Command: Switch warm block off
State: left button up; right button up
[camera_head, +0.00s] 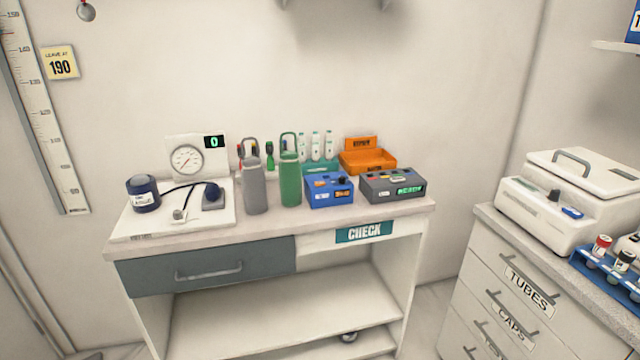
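No label that I can read names the warm block, so I cannot tell for certain which device it is. A small blue box (330,190) with a dark knob and an orange lit display stands on the desk. Right beside it is a dark grey box (392,186) with a green lit display and small coloured parts on top. A white lidded machine (564,206) with a dark knob and a blue panel stands on the right cabinet. Neither of my grippers shows in this view.
Grey (254,186) and green (290,178) bottles stand left of the blue box. An orange tray (368,160) sits behind the boxes. A gauge and blue cuff are on a white board (130,226) at left. A blue tube rack (600,272) is at far right. A floor gap separates desk and cabinet.

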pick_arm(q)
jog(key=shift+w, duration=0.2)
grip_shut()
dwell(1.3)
